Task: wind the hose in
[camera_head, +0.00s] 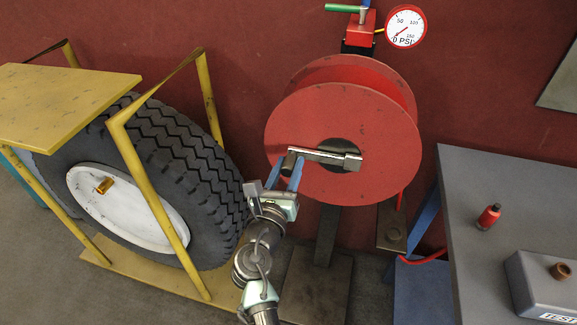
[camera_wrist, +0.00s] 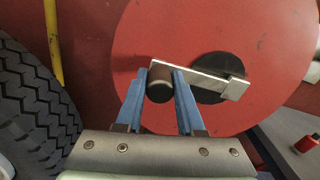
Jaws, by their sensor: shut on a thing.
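The red hose reel (camera_head: 335,140) stands upright on a dark post in front of the red wall. Its metal crank arm (camera_head: 325,156) points left from the dark hub, and a dark crank handle (camera_wrist: 160,84) is at its left end. My gripper (camera_head: 291,172) has its blue fingers on either side of this handle, shut on it. The gripper also shows in the wrist view (camera_wrist: 160,88). The red hose (camera_head: 428,257) shows as a short length at the lower right of the reel, running toward the workbench. The rest of the hose is hidden.
A large tyre (camera_head: 180,170) in a yellow frame (camera_head: 140,165) stands close left of my arm. A grey workbench (camera_head: 475,190) at right holds a small red fitting (camera_head: 489,216) and a grey test box (camera_head: 545,285). A pressure gauge (camera_head: 406,27) is above the reel.

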